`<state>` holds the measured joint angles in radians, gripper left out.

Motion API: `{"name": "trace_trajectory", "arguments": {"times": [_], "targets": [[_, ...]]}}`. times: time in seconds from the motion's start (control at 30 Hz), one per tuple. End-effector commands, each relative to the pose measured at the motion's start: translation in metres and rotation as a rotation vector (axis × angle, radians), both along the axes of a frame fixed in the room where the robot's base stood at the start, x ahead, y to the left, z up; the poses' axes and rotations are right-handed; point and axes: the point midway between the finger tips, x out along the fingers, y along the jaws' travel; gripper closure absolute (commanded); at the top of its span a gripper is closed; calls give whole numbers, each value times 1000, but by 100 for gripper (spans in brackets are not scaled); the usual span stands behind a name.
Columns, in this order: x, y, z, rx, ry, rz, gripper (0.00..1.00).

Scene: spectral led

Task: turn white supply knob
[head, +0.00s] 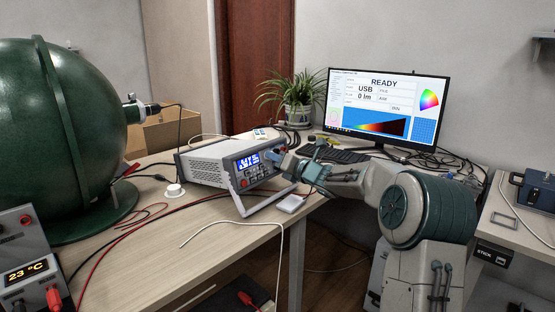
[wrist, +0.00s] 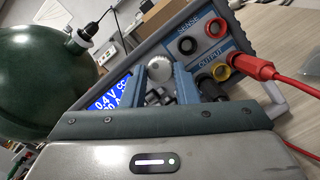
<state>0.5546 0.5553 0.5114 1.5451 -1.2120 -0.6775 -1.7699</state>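The white supply knob (wrist: 158,69) is a round pale knob on the front panel of the bench power supply (head: 210,163). In the wrist view it shows between the two blue-grey fingers of my gripper (wrist: 160,78), which stand apart with a gap. I cannot tell whether the fingertips reach around the knob or touch it. In the head view my gripper (head: 278,157) is at the right part of the supply's panel and hides the knob. The supply's blue display (wrist: 110,97) is lit and partly covered by the left finger.
Red and black plugs sit in the supply's output sockets, close to the right finger; the red plug (wrist: 258,68) sticks out with its cable. A carry handle (head: 240,200) juts forward. A large green sphere (head: 55,130) stands left, a monitor (head: 385,105) behind.

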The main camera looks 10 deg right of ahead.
Motion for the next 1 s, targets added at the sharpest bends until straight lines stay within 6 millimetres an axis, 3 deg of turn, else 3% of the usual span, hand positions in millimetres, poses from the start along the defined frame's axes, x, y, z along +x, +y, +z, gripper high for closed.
{"name": "trace_trajectory", "arguments": {"times": [0.47, 1.0], "targets": [[-1, 0, 1, 75, 63, -21, 96], [-1, 2, 8, 436, 356, -120, 96]]}}
